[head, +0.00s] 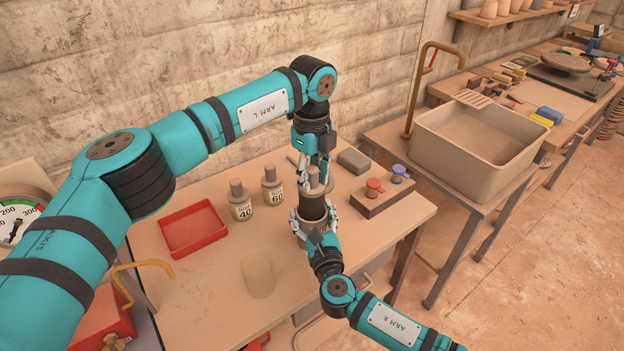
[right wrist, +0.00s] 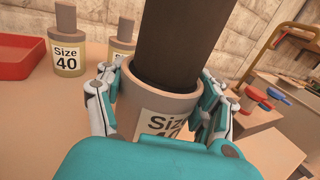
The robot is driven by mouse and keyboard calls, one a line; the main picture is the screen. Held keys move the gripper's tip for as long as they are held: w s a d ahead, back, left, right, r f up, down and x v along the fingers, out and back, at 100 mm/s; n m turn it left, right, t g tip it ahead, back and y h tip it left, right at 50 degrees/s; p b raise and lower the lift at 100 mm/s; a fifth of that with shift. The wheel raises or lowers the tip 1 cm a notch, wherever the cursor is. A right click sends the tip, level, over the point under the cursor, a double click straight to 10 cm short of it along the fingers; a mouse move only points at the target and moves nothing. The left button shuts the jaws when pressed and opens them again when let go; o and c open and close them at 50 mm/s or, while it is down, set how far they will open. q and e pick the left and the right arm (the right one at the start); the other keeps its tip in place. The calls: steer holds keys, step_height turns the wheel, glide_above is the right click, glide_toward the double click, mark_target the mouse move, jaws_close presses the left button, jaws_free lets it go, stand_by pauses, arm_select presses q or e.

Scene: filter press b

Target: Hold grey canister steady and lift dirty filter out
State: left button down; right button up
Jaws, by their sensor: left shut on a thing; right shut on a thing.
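The grey canister (right wrist: 165,100) stands upright, its "Size 40" label partly covered by my right arm in the right wrist view. My right gripper (head: 315,222) is shut around the canister's sides, one finger on each side. The dark, brown-black dirty filter (right wrist: 185,45) rises upright from the canister's open mouth, with its lower end hidden inside. It also shows in the head view (head: 312,206). My left gripper (head: 314,178) comes from above and is shut on the filter's narrow top knob. The canister's base is hidden behind my right gripper.
A translucent cylinder (head: 258,274) is in front. A block (head: 388,203) with red and blue pieces and a grey box (head: 354,160) are right.

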mark_target(312, 169)
arm_select(q)
steer(key=shift+r, duration=1.3)
steer(key=shift+r, duration=0.15)
steer(key=shift+r, duration=0.35)
arm_select(e)
steer(key=o, duration=1.6)
